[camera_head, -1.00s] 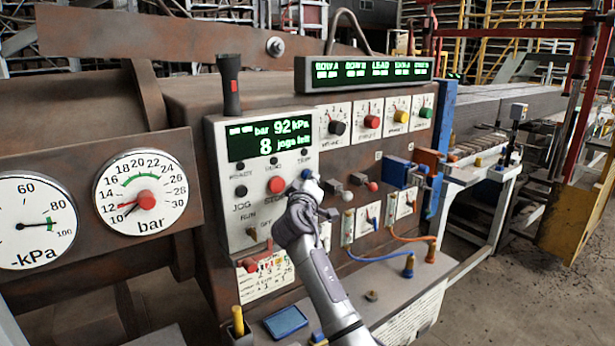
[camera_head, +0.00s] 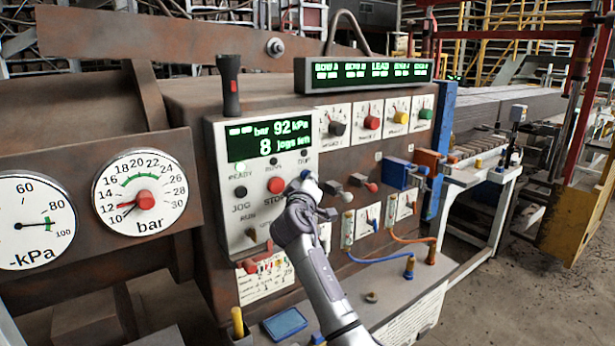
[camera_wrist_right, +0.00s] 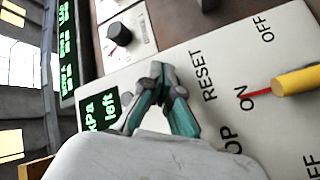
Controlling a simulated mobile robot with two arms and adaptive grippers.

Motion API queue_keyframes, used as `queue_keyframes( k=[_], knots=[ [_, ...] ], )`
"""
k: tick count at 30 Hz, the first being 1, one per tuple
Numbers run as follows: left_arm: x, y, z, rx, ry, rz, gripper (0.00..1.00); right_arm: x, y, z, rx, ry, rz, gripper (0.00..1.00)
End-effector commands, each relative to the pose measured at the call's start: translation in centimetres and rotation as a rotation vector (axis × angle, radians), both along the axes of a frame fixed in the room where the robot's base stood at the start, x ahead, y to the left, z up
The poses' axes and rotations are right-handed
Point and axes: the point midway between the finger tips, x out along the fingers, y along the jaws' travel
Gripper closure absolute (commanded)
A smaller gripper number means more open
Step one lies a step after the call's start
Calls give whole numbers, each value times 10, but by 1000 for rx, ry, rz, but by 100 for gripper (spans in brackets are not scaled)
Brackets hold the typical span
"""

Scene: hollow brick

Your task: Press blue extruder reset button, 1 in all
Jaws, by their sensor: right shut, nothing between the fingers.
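The blue reset button (camera_head: 305,174) is on the grey control panel (camera_head: 228,200), right of the red stop button (camera_head: 276,185); only a bit of blue shows past my gripper. My right gripper (camera_head: 304,184) is shut and empty, with its fingertips at the button. In the right wrist view the closed fingertips (camera_wrist_right: 158,72) are against or very close to the panel beside the RESET label (camera_wrist_right: 203,75). They hide the button there, so I cannot tell whether it is pressed in. My left gripper is out of view.
The green display (camera_head: 268,141) reads 92 kPa and 8 jogs left. A black jog button (camera_head: 240,191) and a run/off switch (camera_head: 251,234) are to the left. Levers (camera_head: 332,187) stick out just right of my gripper. A yellow-handled switch (camera_wrist_right: 297,81) shows in the wrist view.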

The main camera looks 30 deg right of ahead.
Motion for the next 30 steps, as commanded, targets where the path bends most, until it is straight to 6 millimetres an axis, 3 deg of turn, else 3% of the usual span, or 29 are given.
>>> queue_keyframes(
  k=[8,19,30],
  knots=[
    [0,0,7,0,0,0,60,-14,-1,0,0,1,1,100],
    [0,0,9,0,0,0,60,-17,-1,0,0,0,0,100],
    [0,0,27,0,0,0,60,-52,-4,1,0,2,0,100]
  ],
)
